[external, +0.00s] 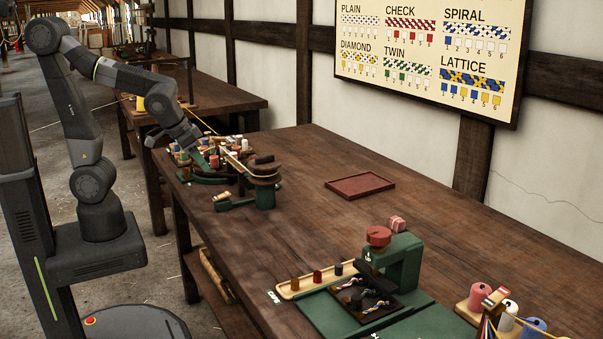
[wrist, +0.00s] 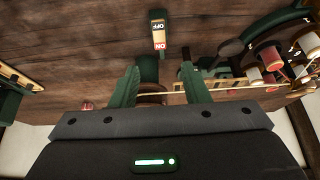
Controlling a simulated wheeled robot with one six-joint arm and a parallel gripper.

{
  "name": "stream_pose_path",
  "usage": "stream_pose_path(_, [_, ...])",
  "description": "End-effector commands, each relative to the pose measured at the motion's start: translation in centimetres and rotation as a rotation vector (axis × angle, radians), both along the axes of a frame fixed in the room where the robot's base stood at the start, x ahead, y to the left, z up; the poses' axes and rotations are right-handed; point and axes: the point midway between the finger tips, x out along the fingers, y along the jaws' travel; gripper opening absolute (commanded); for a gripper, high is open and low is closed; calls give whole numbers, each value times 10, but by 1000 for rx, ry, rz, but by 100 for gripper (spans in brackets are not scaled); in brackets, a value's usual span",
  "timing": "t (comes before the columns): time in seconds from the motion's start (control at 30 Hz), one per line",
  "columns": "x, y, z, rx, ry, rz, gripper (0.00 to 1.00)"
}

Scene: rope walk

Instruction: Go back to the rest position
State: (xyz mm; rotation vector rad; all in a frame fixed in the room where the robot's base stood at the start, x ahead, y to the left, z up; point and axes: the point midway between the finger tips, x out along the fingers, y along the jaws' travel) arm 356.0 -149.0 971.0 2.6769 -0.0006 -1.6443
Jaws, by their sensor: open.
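My gripper (external: 204,158) is at the left part of the bench, low over the green braiding stand (external: 265,196) and its bobbins. In the wrist view my gripper (wrist: 160,75) shows two green fingers spread apart. I see nothing held between them; parts of the stand show behind. My arm is bent and reaches out from its column toward the bench. The exact gap between the fingertips and the bobbins cannot be told.
An ON/OFF switch (wrist: 158,33) lies ahead of the fingers. Several bobbins (wrist: 270,60) stand close at the right in the wrist view. A red tray (external: 360,185) and a green press (external: 398,263) are farther along the bench.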

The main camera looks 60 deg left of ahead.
Motion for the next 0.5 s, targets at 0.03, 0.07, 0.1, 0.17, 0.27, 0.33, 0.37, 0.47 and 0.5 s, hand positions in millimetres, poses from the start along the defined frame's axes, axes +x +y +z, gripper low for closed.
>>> stream_pose_path(0.03, [4,0,-11,1,5,2,42])
stream_pose_path(0.07, [7,0,-15,1,4,2,42])
stream_pose_path(0.1, [10,0,-21,1,4,2,42])
stream_pose_path(0.17, [14,0,-30,1,4,2,42])
stream_pose_path(0.27, [22,0,-45,2,4,1,42])
stream_pose_path(0.33, [27,0,-54,2,3,1,42])
stream_pose_path(0.37, [29,0,-58,2,4,1,42])
stream_pose_path(0.47, [36,0,-72,1,4,2,42])
stream_pose_path(0.5, [38,0,-78,0,3,2,42])
